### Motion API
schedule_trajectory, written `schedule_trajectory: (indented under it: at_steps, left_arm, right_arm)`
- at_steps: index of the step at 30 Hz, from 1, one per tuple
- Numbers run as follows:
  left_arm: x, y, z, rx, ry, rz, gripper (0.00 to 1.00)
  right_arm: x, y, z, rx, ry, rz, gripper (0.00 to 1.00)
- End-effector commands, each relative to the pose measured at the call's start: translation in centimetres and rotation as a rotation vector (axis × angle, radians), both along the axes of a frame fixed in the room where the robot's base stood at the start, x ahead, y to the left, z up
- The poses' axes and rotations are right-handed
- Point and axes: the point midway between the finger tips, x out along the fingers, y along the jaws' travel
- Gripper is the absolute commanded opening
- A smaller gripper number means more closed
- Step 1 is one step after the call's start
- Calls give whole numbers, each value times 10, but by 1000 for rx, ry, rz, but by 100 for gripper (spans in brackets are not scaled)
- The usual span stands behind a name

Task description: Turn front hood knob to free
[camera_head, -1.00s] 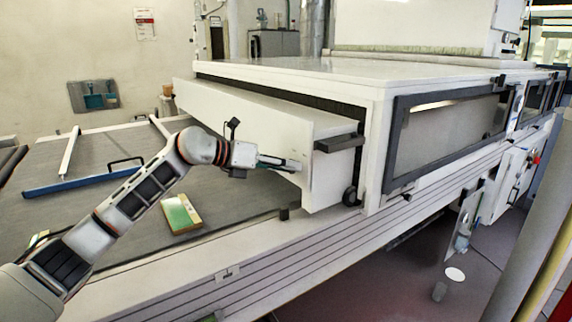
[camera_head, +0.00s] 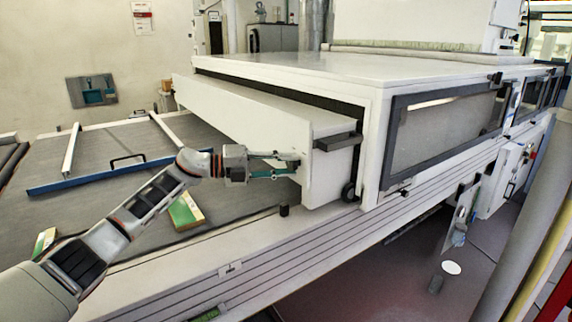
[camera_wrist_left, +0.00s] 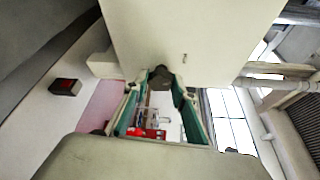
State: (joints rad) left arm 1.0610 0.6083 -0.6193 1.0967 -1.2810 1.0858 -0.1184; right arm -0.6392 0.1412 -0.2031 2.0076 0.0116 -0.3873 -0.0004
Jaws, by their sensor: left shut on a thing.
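The front hood (camera_head: 245,117) is a long white box that sticks out of the white tunnel housing, above the grey belt. My left gripper (camera_head: 297,161) is at the hood's end face, its two green-edged fingers seen one above the other. In the left wrist view a small dark knob (camera_wrist_left: 160,76) sits on the pale hood face (camera_wrist_left: 205,40), between the fingertips. My left gripper is shut on this knob. My right gripper is not in view.
A dark handle (camera_head: 337,142) juts from the hood's end, with a black round part (camera_head: 348,192) below it. A green-topped block (camera_head: 186,212) lies on the belt (camera_head: 240,195) under my left arm. A blue-edged bar (camera_head: 100,175) crosses the belt at left.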

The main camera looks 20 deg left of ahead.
Motion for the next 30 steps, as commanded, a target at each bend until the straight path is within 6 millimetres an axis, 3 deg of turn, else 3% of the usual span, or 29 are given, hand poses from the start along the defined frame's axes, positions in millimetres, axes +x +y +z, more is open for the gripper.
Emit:
schedule_trajectory:
  at_steps: [15,30]
  left_arm:
    - [0,-1,-2,-254,199,-1,4]
    - [0,-1,-3,-296,233,-1,4]
  right_arm:
    - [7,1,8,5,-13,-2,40]
    - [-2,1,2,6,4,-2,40]
